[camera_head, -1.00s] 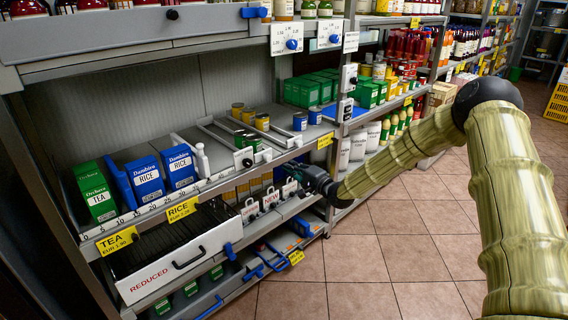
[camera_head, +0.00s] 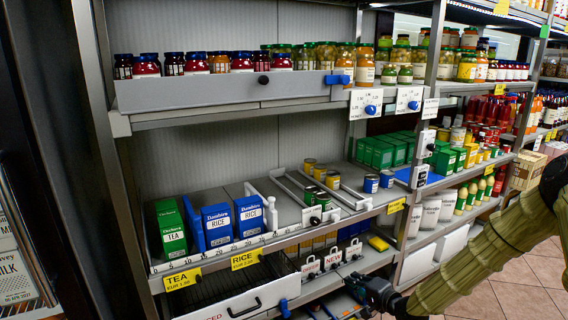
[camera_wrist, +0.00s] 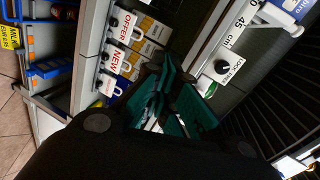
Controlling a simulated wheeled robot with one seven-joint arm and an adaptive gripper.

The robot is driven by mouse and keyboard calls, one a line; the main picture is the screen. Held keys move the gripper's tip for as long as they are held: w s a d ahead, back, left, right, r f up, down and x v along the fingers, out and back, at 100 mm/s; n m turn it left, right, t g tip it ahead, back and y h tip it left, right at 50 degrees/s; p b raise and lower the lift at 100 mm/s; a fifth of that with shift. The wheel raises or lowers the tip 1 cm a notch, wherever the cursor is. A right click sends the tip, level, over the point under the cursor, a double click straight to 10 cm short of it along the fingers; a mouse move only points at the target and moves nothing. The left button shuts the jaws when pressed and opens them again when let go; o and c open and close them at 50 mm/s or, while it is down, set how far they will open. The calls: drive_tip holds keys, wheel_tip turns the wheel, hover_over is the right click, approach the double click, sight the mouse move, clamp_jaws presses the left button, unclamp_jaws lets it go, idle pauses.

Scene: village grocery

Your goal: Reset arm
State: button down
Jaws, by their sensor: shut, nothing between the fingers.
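My gripper (camera_head: 368,290) is at the lower middle of the head view, at the end of my arm, in front of the lower shelf with the white tags. It is shut and empty. In the wrist view, its dark fingers with teal pads (camera_wrist: 172,98) point toward the shelf front, near the "OFFER" and "NEW" tags (camera_wrist: 120,45). I cannot tell from the views how far the fingertips are from the shelf.
The middle shelf (camera_head: 290,222) holds a green tea box (camera_head: 171,228), blue rice boxes (camera_head: 217,225) and several cans. A white "REDUCED" drawer (camera_head: 245,303) is below. Jars stand on the upper shelf (camera_head: 215,92). Open tiled floor (camera_head: 520,290) lies at the right.

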drive_tip(key=s+a+f+n+g+h+p, duration=0.3)
drive_tip(key=s+f, duration=0.4)
drive_tip(key=s, duration=0.6)
drive_tip(key=s+a+f+n+g+p, duration=0.1)
drive_tip(key=s+a+f+n+g, duration=0.2)
drive_tip(key=s+f, duration=0.7)
drive_tip(key=s+d+r+n+g+h+p, duration=0.1)
drive_tip(key=s+d+n+g+h, duration=0.1)
drive_tip(key=s, duration=1.2)
drive_tip(key=s+d+r+n+g+h+p, duration=0.2)
drive_tip(key=s+g, duration=0.3)
drive_tip(key=s, duration=0.9)
drive_tip(key=shift+s, duration=0.2)
